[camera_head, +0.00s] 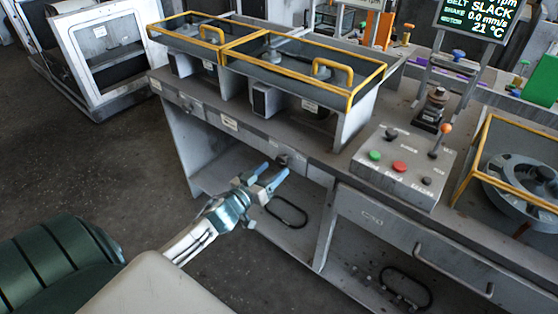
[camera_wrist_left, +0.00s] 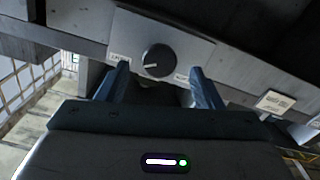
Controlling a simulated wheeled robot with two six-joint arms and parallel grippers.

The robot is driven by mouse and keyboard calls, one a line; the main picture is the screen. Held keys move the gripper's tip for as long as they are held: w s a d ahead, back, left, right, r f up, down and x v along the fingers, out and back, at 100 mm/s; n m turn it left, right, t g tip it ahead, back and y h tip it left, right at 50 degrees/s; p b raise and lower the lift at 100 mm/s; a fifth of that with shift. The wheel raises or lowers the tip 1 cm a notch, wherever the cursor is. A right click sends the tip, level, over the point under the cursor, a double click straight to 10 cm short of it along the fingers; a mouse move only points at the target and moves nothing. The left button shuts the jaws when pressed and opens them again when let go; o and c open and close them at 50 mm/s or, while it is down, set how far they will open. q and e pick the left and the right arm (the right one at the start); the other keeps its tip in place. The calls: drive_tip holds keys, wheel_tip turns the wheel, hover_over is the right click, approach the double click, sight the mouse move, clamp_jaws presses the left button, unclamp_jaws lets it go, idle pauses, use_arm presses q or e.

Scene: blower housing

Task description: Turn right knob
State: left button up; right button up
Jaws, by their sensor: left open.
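A dark round knob (camera_head: 282,159) sits on the front face of the workbench, just beyond my left gripper. In the left wrist view the knob (camera_wrist_left: 158,61) shows on a grey plate (camera_wrist_left: 187,40), with a white pointer mark towards its left side and a small label on each side. My left gripper (camera_head: 267,174) is open and empty. In the left wrist view its fingertips (camera_wrist_left: 159,70) point at the knob, one towards each side. I cannot tell whether they touch it. My right gripper is not in view.
A control box (camera_head: 405,165) with green and red buttons stands on the bench to the right. Yellow-framed trays (camera_head: 303,69) stand on the bench top. A drawer (camera_head: 400,237) with a handle is at the lower right. Open floor (camera_head: 90,160) lies to the left.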

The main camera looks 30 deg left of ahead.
sight(280, 164)
use_arm(q)
drive_tip(key=shift+w+r+p, duration=0.15)
drive_tip(key=shift+w+p, duration=0.35)
drive_tip(key=shift+w, duration=0.3)
drive_tip(key=shift+w+f+b, duration=0.15)
drive_tip(key=shift+f+b, duration=0.05)
drive_tip(key=shift+b, duration=0.15)
drive_tip(key=shift+w+d+b, duration=0.1)
drive_tip(key=shift+w+b, duration=0.25)
drive_tip(key=shift+w, duration=0.65)
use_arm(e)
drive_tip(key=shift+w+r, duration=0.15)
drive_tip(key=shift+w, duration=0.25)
use_arm(q)
drive_tip(key=c, duration=1)
